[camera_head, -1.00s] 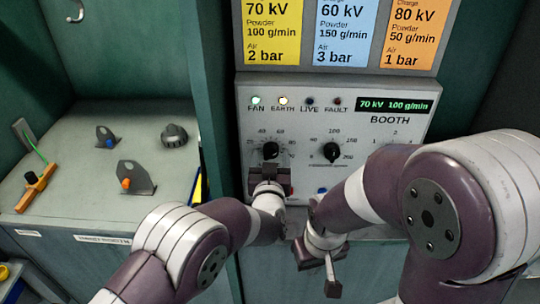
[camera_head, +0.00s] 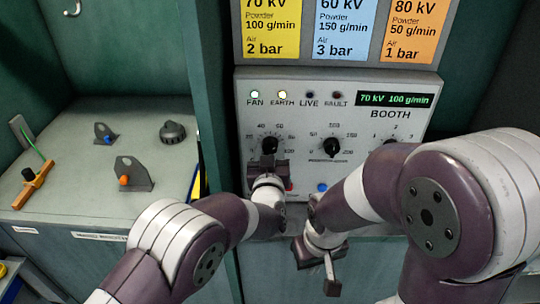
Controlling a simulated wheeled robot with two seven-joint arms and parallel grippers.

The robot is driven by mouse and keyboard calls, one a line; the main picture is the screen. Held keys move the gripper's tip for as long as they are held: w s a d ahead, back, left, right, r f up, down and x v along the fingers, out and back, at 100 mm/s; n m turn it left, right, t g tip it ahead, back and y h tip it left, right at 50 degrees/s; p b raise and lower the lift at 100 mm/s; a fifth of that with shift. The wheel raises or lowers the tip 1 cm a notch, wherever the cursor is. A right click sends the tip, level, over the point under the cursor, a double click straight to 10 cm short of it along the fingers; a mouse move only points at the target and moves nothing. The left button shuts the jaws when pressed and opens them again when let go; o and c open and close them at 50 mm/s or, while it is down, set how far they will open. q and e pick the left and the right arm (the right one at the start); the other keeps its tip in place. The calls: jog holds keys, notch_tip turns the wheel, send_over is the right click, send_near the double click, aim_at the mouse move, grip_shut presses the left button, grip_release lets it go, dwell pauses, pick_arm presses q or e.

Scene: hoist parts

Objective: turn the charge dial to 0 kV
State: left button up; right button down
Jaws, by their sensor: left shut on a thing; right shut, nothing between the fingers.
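The charge dial (camera_head: 269,145) is a black knob at the left of the grey booth panel (camera_head: 350,112), with scale numbers around it. My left gripper (camera_head: 268,160) is at the dial, shut on it, and covers its lower part; the pointer's exact setting is hard to make out. The display (camera_head: 395,100) reads 70 kV 100 g/min. My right gripper (camera_head: 331,284) is shut and empty, low in front of the cabinet below the panel.
A second black dial (camera_head: 331,147) sits to the right of the charge dial. My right arm covers the panel's lower right. Yellow, blue and orange cards hang above. A side bench (camera_head: 80,200) at left holds brackets, a dark round part (camera_head: 172,132) and an orange-handled part (camera_head: 33,185).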

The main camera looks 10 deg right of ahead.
pick_arm(q)
jog(key=n+b, duration=2)
jog(key=b, duration=0.2)
jog(key=shift+d+f+n, duration=0.1)
jog(key=shift+n, duration=0.3)
jog(key=n+b, duration=0.6)
jog(key=n, duration=0.2)
jog(key=shift+n, duration=0.4)
jog(key=shift+r+n+b, duration=0.25)
jog(key=shift+n+b, duration=0.6)
jog(key=shift+n, duration=0.65)
